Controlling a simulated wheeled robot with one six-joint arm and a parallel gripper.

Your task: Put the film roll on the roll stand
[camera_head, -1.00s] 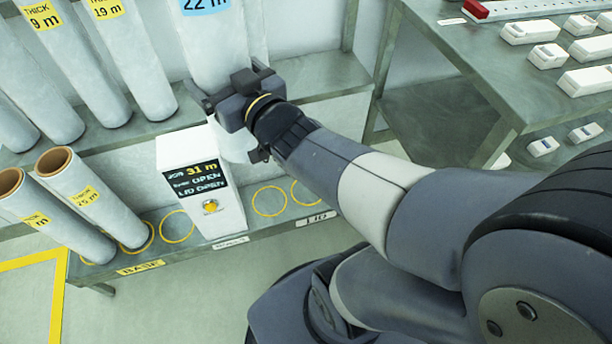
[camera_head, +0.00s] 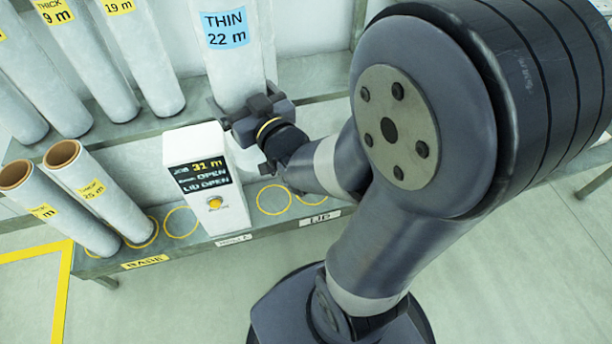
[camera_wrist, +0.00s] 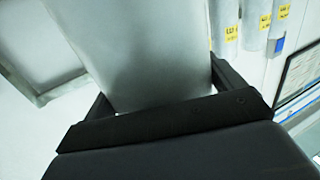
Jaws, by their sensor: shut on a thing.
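My gripper (camera_head: 248,108) is shut around a tall pale film roll (camera_head: 230,65) with a blue label reading "THIN 22 m". The roll stands nearly upright in the head view, above and behind the display box. Its lower end is partly hidden by my gripper and the box. In the wrist view the pale roll (camera_wrist: 150,45) fills the space between the two dark jaws of my gripper (camera_wrist: 160,90). I cannot tell for sure which thing is the roll stand.
A white display box (camera_head: 205,185) reading "31 m" and "LID OPEN" stands on the low shelf (camera_head: 230,245), among yellow circles. Two tilted rolls with brown cores (camera_head: 85,195) lean at its left. Several yellow-labelled rolls (camera_head: 85,60) stand on the upper shelf.

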